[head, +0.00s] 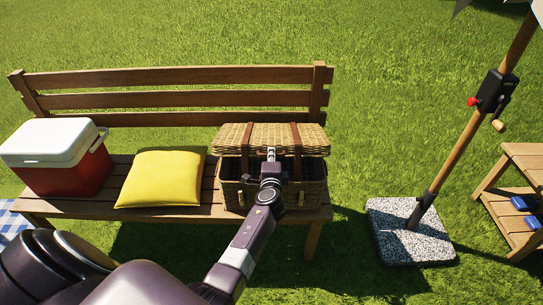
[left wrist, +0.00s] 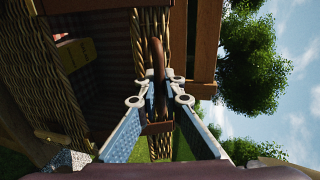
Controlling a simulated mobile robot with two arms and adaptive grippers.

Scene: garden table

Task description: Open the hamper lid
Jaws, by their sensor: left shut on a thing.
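The wicker hamper (head: 237,192) stands on the right end of the bench. Its lid (head: 235,139) with two brown leather straps is partly raised, leaving a dark gap above the body. My left gripper (head: 271,155) is at the front of the lid. In the left wrist view my left gripper (left wrist: 161,85) is shut on the brown lid handle (left wrist: 157,55). The lid's woven edge (left wrist: 151,22) shows behind the handle. The hamper's open inside (left wrist: 95,40) shows at the left, with a striped lining and a yellowish thing in shadow. My right gripper is not in view.
The wooden bench (head: 180,75) has a slatted backrest behind the hamper. A yellow cushion (head: 163,178) and a red cooler with a white lid (head: 55,160) sit to the left. A parasol base (head: 408,240) and a wooden shelf (head: 523,157) stand at the right on grass.

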